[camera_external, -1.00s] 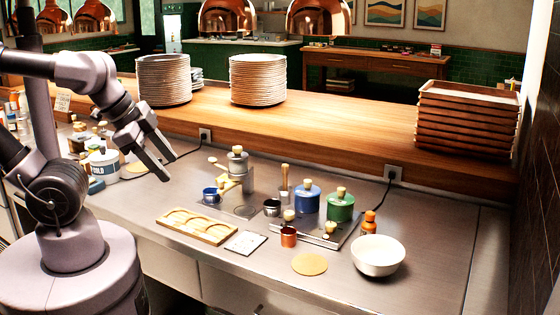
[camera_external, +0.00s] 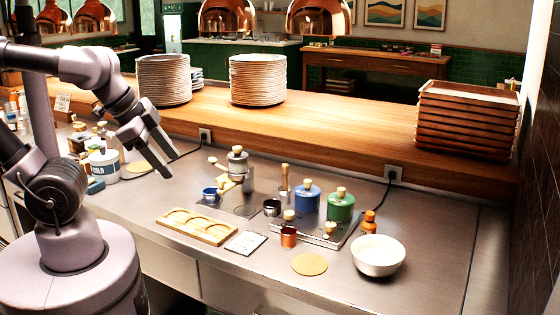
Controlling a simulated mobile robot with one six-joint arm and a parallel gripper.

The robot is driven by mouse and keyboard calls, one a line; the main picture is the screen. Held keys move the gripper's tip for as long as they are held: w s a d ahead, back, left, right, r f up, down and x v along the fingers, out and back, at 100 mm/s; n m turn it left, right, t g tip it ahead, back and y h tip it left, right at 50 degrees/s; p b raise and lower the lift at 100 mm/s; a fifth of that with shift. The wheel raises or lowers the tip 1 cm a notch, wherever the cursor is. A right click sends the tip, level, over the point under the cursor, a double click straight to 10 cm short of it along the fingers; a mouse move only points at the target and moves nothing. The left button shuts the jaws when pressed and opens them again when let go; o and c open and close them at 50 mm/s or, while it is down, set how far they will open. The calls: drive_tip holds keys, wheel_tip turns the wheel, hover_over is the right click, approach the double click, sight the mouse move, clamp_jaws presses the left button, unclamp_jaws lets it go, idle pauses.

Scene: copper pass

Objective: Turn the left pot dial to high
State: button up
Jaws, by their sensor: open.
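A blue pot (camera_external: 307,201) and a green pot (camera_external: 340,208), both with pale knobs on their lids, stand side by side on a flat dark metal plate (camera_external: 338,240) right of centre. Small pale round knobs show along the plate's front: one at the left (camera_external: 289,215), in front of the blue pot, and one further right (camera_external: 330,228). These look like the dials; their settings are too small to read. My gripper (camera_external: 170,164) is open and empty above the counter at the left, pointing down and right, well away from the pots and knobs.
Between my gripper and the plate stand a grey canister (camera_external: 237,167), a blue cup (camera_external: 210,195) and a dark cup (camera_external: 271,207). A wooden tray (camera_external: 197,227), copper cup (camera_external: 288,237), orange bottle (camera_external: 369,222) and white bowl (camera_external: 378,256) are nearby. The counter's front right is clear.

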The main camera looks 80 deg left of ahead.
drive_tip(key=w+r+n+g+p, duration=0.2)
drive_tip(key=w+r+n+p, duration=0.3)
drive_tip(key=w, duration=0.4)
drive_tip(key=n+g+h+p, duration=0.2)
drive_tip(key=n+g+p, duration=0.35)
drive_tip(key=n, duration=1.15)
hover_over(289, 212)
drive_tip(key=p, duration=0.2)
wheel_tip(289, 212, down, 8)
drive_tip(key=t, duration=0.2)
wheel_tip(289, 212, down, 17)
drive_tip(key=b, duration=0.5)
drive_tip(key=shift+d+f, duration=0.1)
clamp_jaws()
